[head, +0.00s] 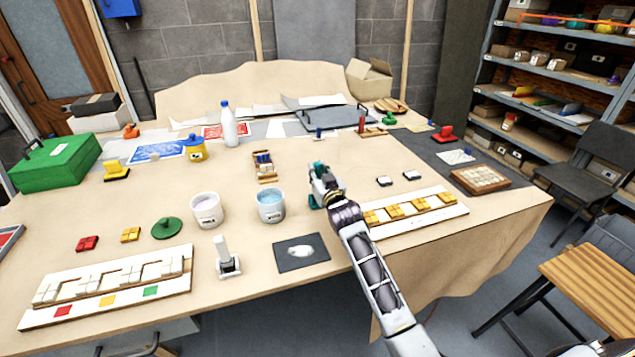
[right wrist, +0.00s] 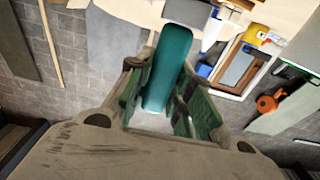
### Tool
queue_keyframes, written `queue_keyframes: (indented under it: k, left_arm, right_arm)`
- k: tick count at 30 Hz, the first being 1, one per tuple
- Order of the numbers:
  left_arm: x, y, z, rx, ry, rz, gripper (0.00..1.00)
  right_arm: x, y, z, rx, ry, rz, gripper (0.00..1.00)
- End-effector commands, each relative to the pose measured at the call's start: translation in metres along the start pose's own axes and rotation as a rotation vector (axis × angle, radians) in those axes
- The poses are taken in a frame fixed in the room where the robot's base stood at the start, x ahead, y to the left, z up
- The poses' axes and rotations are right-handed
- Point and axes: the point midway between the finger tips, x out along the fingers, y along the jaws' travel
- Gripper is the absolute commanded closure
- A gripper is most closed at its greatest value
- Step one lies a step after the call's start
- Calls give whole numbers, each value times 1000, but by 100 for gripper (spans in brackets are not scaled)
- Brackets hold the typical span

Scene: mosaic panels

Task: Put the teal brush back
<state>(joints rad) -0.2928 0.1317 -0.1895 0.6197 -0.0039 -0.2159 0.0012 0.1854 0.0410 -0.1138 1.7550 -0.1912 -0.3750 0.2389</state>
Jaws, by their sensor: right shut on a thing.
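My right gripper (head: 322,186) is above the table, right of the blue-filled cup, and is shut on the teal brush (head: 318,168). In the right wrist view the teal brush (right wrist: 168,68) stands between the green-lined fingers and sticks out past them; its lower end is hidden in the gripper. A small wooden rack (head: 267,180) with blue and white pieces stands left of and behind the gripper. I cannot tell what each piece in it is. My left gripper is not in view.
Two white cups, one with pale filling (head: 206,210) and one with blue (head: 271,205), stand close on the left. A panel with yellow tiles (head: 450,200) lies to the right. A white bottle (head: 229,128) stands farther back. The table between rack and bottle is mostly clear.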

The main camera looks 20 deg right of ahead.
Motion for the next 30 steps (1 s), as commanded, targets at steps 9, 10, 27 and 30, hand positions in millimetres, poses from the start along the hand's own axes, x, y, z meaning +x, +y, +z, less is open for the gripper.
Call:
queue_keyframes:
  k: [9, 10, 27, 30]
  left_arm:
    - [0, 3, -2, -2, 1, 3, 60]
    - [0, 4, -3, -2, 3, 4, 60]
    - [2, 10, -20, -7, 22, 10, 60]
    - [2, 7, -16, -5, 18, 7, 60]
  right_arm:
    - [0, 0, 3, 1, 0, 0, 100]
    - [0, 0, 5, 1, -1, 0, 100]
    - [0, 0, 37, 1, 0, 0, 100]
    - [0, 0, 37, 1, 0, 0, 100]
